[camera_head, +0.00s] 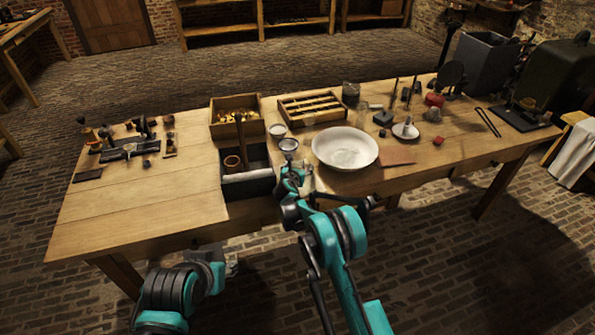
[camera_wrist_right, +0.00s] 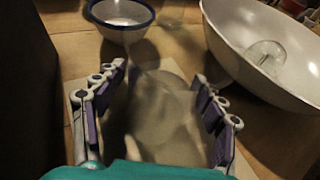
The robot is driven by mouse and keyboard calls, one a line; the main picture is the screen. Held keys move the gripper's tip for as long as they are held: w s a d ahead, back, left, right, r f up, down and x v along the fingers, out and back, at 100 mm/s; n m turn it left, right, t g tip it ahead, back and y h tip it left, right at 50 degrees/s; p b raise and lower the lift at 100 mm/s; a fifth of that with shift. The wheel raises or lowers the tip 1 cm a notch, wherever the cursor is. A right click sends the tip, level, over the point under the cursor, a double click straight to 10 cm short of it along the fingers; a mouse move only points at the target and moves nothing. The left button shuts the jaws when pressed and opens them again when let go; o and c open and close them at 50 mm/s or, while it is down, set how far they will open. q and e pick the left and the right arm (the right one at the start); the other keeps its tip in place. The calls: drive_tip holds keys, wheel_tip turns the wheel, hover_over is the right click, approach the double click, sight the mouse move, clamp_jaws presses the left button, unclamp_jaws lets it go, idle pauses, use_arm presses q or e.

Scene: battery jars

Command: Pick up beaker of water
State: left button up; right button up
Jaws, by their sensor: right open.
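A clear glass vessel, which looks like the beaker of water (camera_wrist_right: 165,115), stands between the fingers of my right gripper (camera_wrist_right: 158,105) in the right wrist view. Its glass is faint and its outline is hard to read. The fingers are open on either side of it, with no clear contact. In the head view my right gripper (camera_head: 293,180) is at the table's front edge and largely hides the beaker. My left gripper (camera_head: 222,262) hangs low in front of the table, apart from everything; its jaws cannot be read.
A large white bowl (camera_head: 345,147) is close on the right, with a round glass piece inside. A small blue-rimmed cup (camera_wrist_right: 122,14) is just beyond the gripper. A dark open box (camera_head: 247,178) borders the left side. The table's left front (camera_head: 150,215) is clear.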

drive_tip(key=shift+w+f, duration=0.15)
drive_tip(key=shift+w, duration=0.25)
drive_tip(key=shift+c, duration=0.3)
drive_tip(key=shift+d, duration=0.1)
drive_tip(key=c, duration=1.5)
drive_tip(key=shift+r, duration=0.2)
